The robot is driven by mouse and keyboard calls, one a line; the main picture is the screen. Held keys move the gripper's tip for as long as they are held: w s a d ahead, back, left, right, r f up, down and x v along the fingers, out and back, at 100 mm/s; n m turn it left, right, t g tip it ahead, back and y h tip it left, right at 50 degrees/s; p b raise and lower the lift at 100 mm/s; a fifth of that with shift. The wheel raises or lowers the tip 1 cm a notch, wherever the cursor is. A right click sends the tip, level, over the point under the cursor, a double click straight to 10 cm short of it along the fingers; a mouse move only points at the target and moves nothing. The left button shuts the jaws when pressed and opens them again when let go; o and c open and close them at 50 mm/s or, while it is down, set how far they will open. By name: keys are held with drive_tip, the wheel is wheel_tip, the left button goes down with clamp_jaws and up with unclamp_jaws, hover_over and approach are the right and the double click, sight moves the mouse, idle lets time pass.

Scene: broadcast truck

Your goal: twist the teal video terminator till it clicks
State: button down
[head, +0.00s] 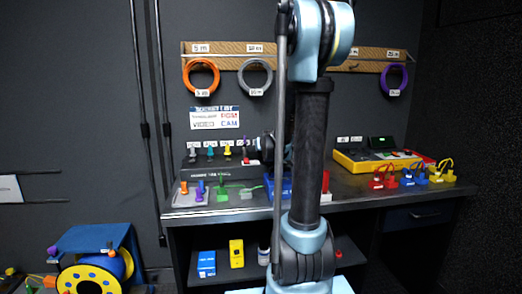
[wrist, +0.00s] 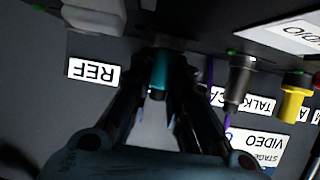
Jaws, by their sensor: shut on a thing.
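In the wrist view the teal video terminator (wrist: 158,72) stands between the two dark fingers of my gripper (wrist: 155,105), which are shut on it. Its far end meets a dark socket at the panel; how far it is seated cannot be told. In the head view my gripper (head: 257,148) is partly hidden behind my arm, in front of the small panel (head: 215,172) on the desk. I cannot tell in the head view which coloured piece is the held one.
In the wrist view a grey connector (wrist: 240,75) and a yellow connector (wrist: 293,100) stand to the right, and a REF label (wrist: 93,72) to the left. In the head view loose connectors stand at the desk's front, including a green one (head: 221,190). A yellow box (head: 357,162) sits to the right.

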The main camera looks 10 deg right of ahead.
drive_tip(key=shift+m+h, duration=0.4)
drive_tip(key=shift+h, duration=0.1)
drive_tip(key=c, duration=1.4)
unclamp_jaws()
